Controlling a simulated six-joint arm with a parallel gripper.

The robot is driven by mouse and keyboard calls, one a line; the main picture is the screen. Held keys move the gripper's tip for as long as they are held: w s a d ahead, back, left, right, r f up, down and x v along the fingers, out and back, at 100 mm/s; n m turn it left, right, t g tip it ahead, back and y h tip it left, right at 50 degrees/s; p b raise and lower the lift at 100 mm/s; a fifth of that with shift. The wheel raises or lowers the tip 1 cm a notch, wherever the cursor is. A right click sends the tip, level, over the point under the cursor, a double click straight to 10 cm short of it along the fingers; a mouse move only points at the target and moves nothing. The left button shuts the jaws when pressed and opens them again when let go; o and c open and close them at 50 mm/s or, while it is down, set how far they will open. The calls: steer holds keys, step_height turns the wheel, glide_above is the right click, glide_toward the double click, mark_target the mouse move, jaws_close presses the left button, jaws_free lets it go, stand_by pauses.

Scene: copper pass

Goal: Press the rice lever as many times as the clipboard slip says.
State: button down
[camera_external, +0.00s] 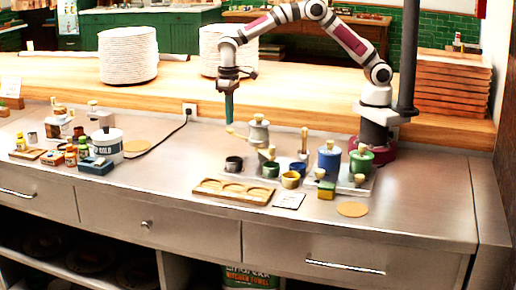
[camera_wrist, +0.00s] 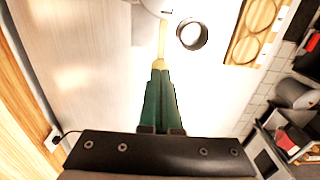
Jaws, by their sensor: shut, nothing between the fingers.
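My gripper (camera_external: 229,121) is shut and empty, its green fingers pointing down. It is over the outer end of a lever (camera_external: 238,131) that sticks out left from a pale grey dispenser (camera_external: 259,132). In the wrist view the gripper (camera_wrist: 158,72) tips overlap the lever's yellow knob (camera_wrist: 159,64); I cannot tell whether they touch. No label shows whether this is the rice lever. A blue canister (camera_external: 329,161) and a green canister (camera_external: 361,162) stand to the right. A small dark-edged card (camera_external: 289,201), possibly the clipboard slip, lies at the front; its writing is unreadable.
A dark cup (camera_external: 233,163) stands below the lever, also in the wrist view (camera_wrist: 193,34). A wooden tray with round recesses (camera_external: 205,191) lies in front. Jars and a white canister (camera_external: 107,143) stand left; counter between is mostly clear.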

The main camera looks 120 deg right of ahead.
stand_by(0.4)
steer(key=shift+r, duration=2.5)
steer(key=s+a+r+n, duration=0.1)
steer(key=s+a+r, duration=0.5)
steer(key=s+a, duration=0.25)
steer(key=s+a+f+n+y, duration=0.1)
steer(key=s+a, duration=0.4)
steer(key=s, duration=0.7)
steer(key=s+a+f+n, duration=0.1)
steer(key=s+a, duration=0.4)
steer(key=s, duration=0.7)
steer(key=shift+s+a+f+y, duration=0.15)
steer(key=shift+s+y, duration=0.05)
steer(key=shift+y, duration=0.2)
